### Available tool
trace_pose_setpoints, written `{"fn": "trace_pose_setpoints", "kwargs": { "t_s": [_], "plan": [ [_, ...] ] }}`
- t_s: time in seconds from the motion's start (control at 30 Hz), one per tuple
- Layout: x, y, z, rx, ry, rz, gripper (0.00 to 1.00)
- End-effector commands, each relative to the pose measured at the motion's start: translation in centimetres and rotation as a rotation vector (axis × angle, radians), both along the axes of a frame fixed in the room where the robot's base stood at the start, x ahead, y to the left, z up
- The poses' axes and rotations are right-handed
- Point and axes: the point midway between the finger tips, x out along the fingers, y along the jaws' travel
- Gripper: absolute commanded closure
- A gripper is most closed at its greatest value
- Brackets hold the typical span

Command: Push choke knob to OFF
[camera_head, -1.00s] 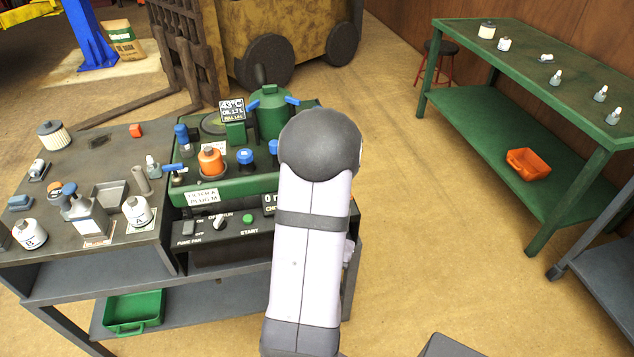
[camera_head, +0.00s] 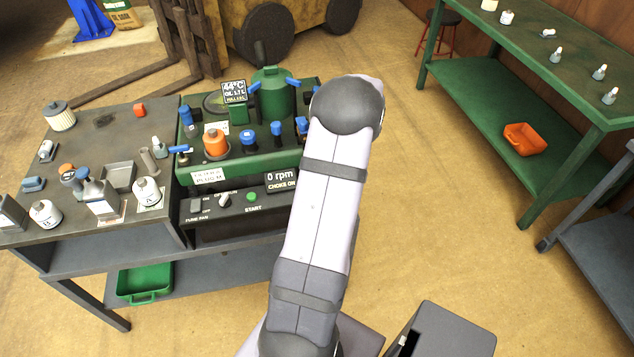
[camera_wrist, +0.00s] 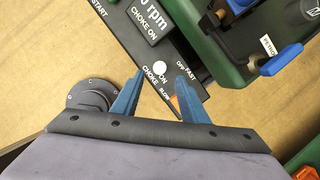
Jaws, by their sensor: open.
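The choke knob (camera_wrist: 159,67) shows in the wrist view as a small pale round knob beside the words ON and CHOKE on the dark control panel (camera_wrist: 119,42). My gripper (camera_wrist: 160,74) is open, with its two blue fingertips on either side of the knob in the picture. I cannot tell whether they touch it or how far above the panel they are. The panel display (camera_head: 281,181) reads 0 rpm and CHOKE ON. In the head view my arm hides the gripper and the knob.
A slider with an orange tip (camera_wrist: 175,101) lies between SLOW and FAST marks, close to the right finger. The green engine stand (camera_head: 240,165) with blue-handled parts rises behind the panel. The START button (camera_head: 252,197) is left of my arm. Bottles stand on the grey bench (camera_head: 110,150).

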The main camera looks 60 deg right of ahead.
Motion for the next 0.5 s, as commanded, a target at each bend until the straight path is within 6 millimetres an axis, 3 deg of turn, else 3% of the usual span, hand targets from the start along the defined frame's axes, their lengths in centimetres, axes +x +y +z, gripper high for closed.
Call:
{"fn": "trace_pose_setpoints", "kwargs": {
  "t_s": [0.27,0.5],
  "plan": [
    [0.2,0.1,-0.6,0.005,0.001,-0.008,0.60],
    [1.3,0.1,-3.1,0.007,0.002,-0.006,0.60]
  ]
}}
